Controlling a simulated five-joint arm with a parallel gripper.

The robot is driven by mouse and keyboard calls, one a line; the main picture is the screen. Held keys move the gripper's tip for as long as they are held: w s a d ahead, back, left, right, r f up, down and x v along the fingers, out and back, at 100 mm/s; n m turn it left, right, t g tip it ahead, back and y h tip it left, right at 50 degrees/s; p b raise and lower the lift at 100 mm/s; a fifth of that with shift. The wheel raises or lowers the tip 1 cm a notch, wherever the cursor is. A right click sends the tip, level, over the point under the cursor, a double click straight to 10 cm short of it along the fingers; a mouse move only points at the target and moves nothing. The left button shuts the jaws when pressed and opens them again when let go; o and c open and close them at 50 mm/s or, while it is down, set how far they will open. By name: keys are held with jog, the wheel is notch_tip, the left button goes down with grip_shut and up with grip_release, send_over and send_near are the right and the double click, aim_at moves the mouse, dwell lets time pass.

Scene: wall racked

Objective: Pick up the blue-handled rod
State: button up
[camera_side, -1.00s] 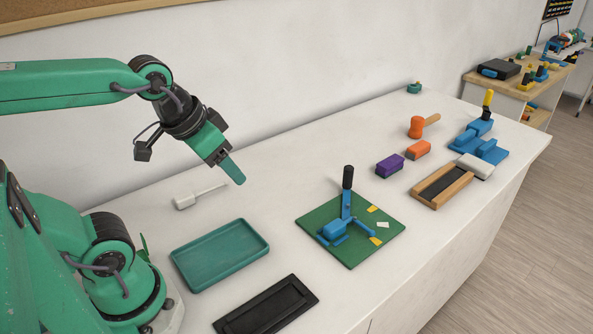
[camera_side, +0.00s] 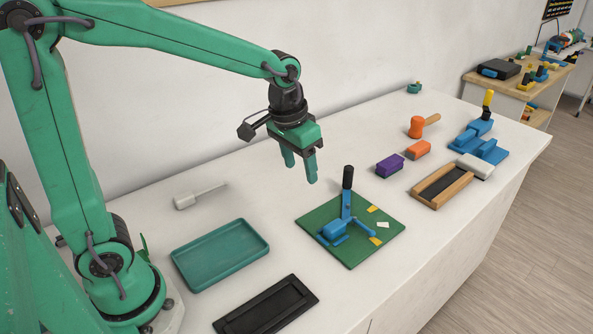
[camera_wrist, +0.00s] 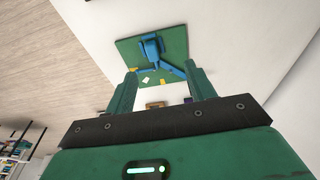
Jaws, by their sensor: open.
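My gripper (camera_side: 300,172) is open and empty, pointing down in the air above the table, behind and left of the green board. Its fingers also show spread in the wrist view (camera_wrist: 160,72). A rod with a pale grey-white handle (camera_side: 185,201) lies on the table left of my gripper, its thin shaft pointing right. I see no rod with a clearly blue handle. A blue toggle clamp (camera_side: 334,229) with a black upright grip stands on the green board (camera_side: 357,254). The clamp (camera_wrist: 151,46) and board (camera_wrist: 128,48) show beyond my fingers in the wrist view; the pale rod does not.
A teal tray (camera_side: 222,272) and a black tray (camera_side: 266,305) lie in front. Purple (camera_side: 389,167) and orange (camera_side: 418,150) blocks, an orange mallet (camera_side: 417,127), a wood-framed tray (camera_side: 464,187) and a blue fixture (camera_side: 480,145) stand right. The wall runs along the back.

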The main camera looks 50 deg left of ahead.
jog(key=g, duration=0.2)
send_over(336, 224)
notch_tip(336, 224, down, 11)
jog(key=shift+s+r, duration=0.1)
jog(key=shift+f, duration=3.95)
grip_shut()
jog(key=shift+r, duration=0.2)
